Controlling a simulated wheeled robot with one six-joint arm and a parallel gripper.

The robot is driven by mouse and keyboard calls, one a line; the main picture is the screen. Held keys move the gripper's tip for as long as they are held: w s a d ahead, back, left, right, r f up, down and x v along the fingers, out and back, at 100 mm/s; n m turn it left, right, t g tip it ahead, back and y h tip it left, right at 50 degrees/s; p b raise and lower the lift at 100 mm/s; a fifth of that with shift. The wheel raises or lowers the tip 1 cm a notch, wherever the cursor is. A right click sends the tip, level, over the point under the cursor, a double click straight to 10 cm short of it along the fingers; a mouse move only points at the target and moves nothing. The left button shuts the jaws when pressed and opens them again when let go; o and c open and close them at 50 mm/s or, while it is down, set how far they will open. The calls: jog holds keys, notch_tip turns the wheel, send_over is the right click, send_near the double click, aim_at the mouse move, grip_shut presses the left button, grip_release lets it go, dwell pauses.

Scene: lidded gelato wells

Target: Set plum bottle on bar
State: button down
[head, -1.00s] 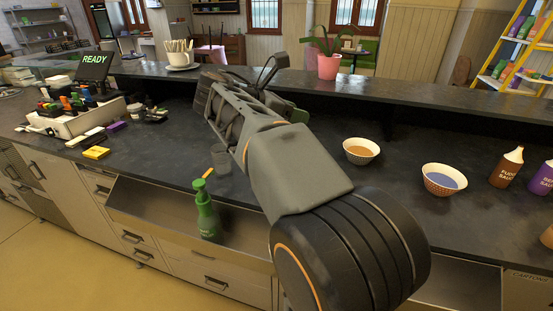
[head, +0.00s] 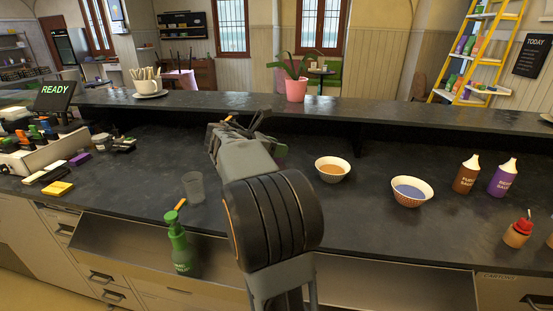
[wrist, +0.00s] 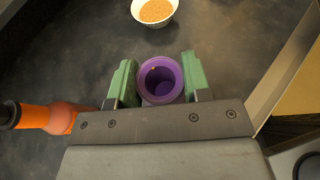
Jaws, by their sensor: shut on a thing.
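My gripper (wrist: 160,85) has green fingers on both sides of a plum-purple round vessel (wrist: 160,97) and is shut on it. In the wrist view I look down into its open, round mouth; it looks like the plum bottle, but its side and label are hidden. It is over or on the dark counter, and I cannot tell whether its base touches. In the head view my arm hides most of it. The bar (head: 388,112) is the raised dark ledge along the back of the counter (head: 130,175).
A bowl of orange bits (head: 332,169) is near my gripper, with a blue-filled bowl (head: 411,191) farther right. An orange bottle (wrist: 58,118) is close on the left in the wrist view. A clear cup (head: 194,188) and green bottle (head: 180,250) are left. A potted plant (head: 296,88) stands on the bar.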

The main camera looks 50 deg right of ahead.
jog(key=shift+w+d+f, duration=0.1)
jog(key=shift+d+f, duration=0.2)
jog(key=shift+f, duration=0.05)
jog(key=shift+w+d+f, duration=0.1)
jog(key=shift+d+f, duration=0.1)
jog(key=shift+f, duration=1.65)
jog(key=c, duration=0.6)
grip_release()
jog(key=shift+f, duration=0.1)
jog(key=shift+o, duration=0.2)
